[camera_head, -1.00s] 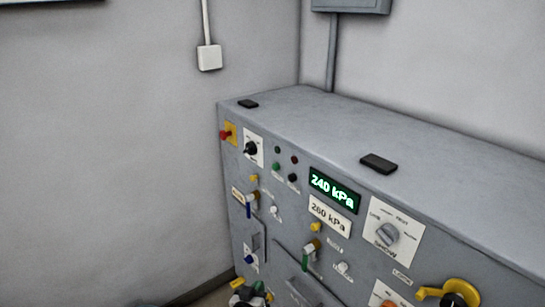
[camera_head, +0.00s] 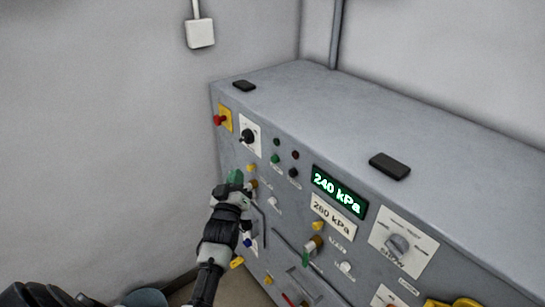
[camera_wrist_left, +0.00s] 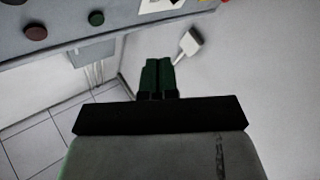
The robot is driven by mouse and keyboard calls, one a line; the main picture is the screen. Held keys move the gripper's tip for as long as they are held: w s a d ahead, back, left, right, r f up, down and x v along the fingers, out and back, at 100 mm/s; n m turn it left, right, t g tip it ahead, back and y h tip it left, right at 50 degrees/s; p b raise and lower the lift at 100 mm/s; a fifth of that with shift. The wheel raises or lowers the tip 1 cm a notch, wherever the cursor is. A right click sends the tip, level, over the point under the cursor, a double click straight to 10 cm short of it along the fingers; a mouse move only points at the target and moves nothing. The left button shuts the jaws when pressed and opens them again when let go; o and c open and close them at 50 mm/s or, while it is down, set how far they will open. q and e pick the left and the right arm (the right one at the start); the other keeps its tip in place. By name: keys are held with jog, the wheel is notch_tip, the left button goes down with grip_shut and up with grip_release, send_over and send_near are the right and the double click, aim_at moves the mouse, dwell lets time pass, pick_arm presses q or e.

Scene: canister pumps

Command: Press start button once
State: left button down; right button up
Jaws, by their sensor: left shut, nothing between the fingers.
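The grey control cabinet (camera_head: 330,98) stands against the corner. A small green button (camera_head: 275,158) sits on the upper left of its front, beside a black button (camera_head: 293,172) and below two small dark lamps. Its label is too small to read. My left gripper (camera_head: 235,178), with green fingertips, is shut and empty in front of the panel, below and left of the green button. In the left wrist view the shut fingers (camera_wrist_left: 158,77) show in the middle, apart from a green round part (camera_wrist_left: 96,18) and a dark red one (camera_wrist_left: 35,33) on the panel.
A red knob on a yellow plate (camera_head: 219,119) and a black rotary switch (camera_head: 247,136) lie up and left of the buttons. The display (camera_head: 339,191) reads 240 kPa. Small valves and levers crowd the lower panel. A white wall box (camera_head: 200,33) hangs left.

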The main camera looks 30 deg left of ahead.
aim_at(275, 159)
pick_arm(q)
jog(key=shift+d, duration=0.1)
jog(key=w+d+b, duration=0.3)
jog(key=w+b, duration=0.1)
jog(key=w, duration=0.4)
jog(key=shift+d, duration=0.15)
dwell(1.9)
jog(key=shift+w, duration=0.1)
jog(key=shift+w+d+b, duration=0.15)
jog(key=shift+w+b, duration=0.15)
jog(key=shift+w, duration=0.05)
jog(key=shift+w+d+b, duration=0.2)
jog(key=shift+w+b, duration=0.1)
jog(key=shift+w, duration=0.15)
dwell(0.7)
jog(key=shift+s, duration=0.1)
jog(key=shift+s+a+p, duration=0.35)
jog(key=shift+s+p, duration=0.25)
jog(key=shift+s, duration=0.2)
